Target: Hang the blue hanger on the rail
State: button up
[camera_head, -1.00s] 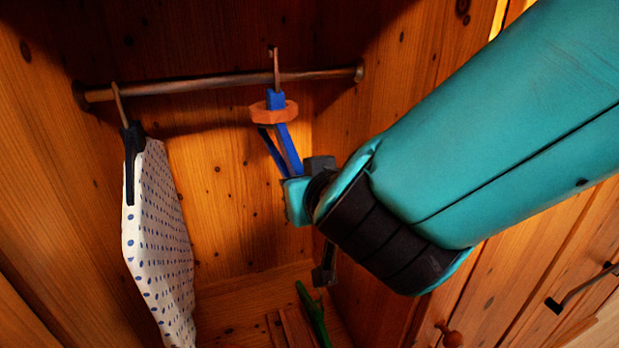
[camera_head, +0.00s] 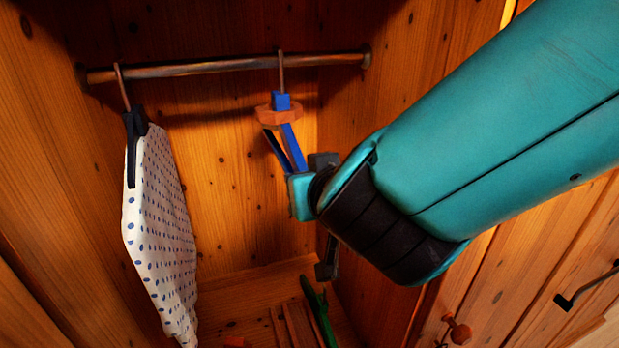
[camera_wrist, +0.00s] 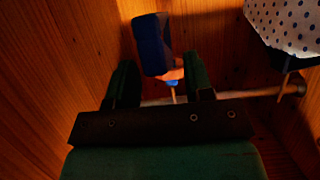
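The blue hanger (camera_head: 288,140) is in the head view, under the right part of the rail (camera_head: 215,66). It has a brown hook, an orange collar at its neck and slanting blue arms. The hook's top shows just above the rail, seemingly over it. My gripper (camera_head: 301,193) is at the lower end of the blue arms and hides part of them. The exact contact is dim.
A spotted white garment (camera_head: 160,230) on a black hanger (camera_head: 133,140) hangs at the rail's left end. The wardrobe's wooden walls close in both sides. A green item (camera_head: 318,312) lies on the floor below. The middle of the rail is clear.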

jog(key=shift+s+d+r+b, duration=0.1)
jog(key=shift+s+b, duration=0.2)
jog(key=shift+s, duration=0.2)
jog(key=b+v, duration=0.4)
jog(key=v, duration=1.2)
jog(key=w+d+f+g+h, duration=0.1)
jog(key=d+f+g, duration=0.2)
jog(key=f, duration=0.2)
jog(key=d+f+g+h, duration=0.1)
jog(key=d+f+g, duration=0.2)
jog(key=f, duration=0.2)
jog(key=s+d+f+n+g+y, duration=0.1)
jog(key=s+d+n+g+y, duration=0.1)
jog(key=s+n+g, duration=0.2)
jog(key=shift+s+d+f+g+y, duration=0.3)
jog(key=shift+s+g, duration=0.4)
jog(key=shift+g, duration=0.7)
jog(key=shift+a+f, duration=0.1)
jog(key=shift+a, duration=0.05)
